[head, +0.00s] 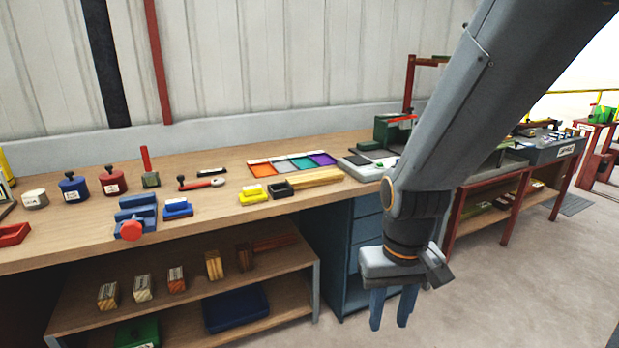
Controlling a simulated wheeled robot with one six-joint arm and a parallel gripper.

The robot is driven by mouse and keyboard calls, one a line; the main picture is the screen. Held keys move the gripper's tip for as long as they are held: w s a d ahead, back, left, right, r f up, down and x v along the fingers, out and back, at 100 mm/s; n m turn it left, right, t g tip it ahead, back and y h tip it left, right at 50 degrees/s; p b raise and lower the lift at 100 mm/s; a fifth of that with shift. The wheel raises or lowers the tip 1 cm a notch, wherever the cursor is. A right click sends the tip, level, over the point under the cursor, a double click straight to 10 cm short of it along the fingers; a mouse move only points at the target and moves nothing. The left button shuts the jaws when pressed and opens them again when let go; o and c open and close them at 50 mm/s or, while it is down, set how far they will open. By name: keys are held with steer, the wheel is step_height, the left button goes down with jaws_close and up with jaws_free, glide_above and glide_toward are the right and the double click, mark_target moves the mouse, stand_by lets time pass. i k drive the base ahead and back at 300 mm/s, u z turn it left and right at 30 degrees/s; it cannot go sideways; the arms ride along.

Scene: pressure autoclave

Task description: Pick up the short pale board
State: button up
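A short pale wooden board (316,178) lies flat on the workbench, close to its front edge. Its left end is by a small black block or tray (281,190); I cannot tell if they touch. My gripper (390,316) hangs fingers down in front of the bench, to the right of the board and lower in the picture. Its two blue-grey fingers are apart, with nothing seen between them. My arm covers part of the bench's right side.
The workbench (225,209) also holds a yellow block (253,194), a blue block (177,209), a blue vise (135,217) and coloured trays (292,164). Blue drawers (366,235) stand below. Small wooden blocks lie on the lower shelf (190,292). The floor at right is clear.

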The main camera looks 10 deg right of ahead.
mark_target(299, 182)
steer(key=u, duration=0.1)
steer(key=k, duration=1.05)
steer(key=z, duration=1.1)
steer(key=i, duration=2.1)
steer(key=u, duration=0.75)
steer(key=i, duration=0.7)
steer(key=u, duration=1.4)
steer(key=i, duration=0.8)
steer(key=u, duration=0.05)
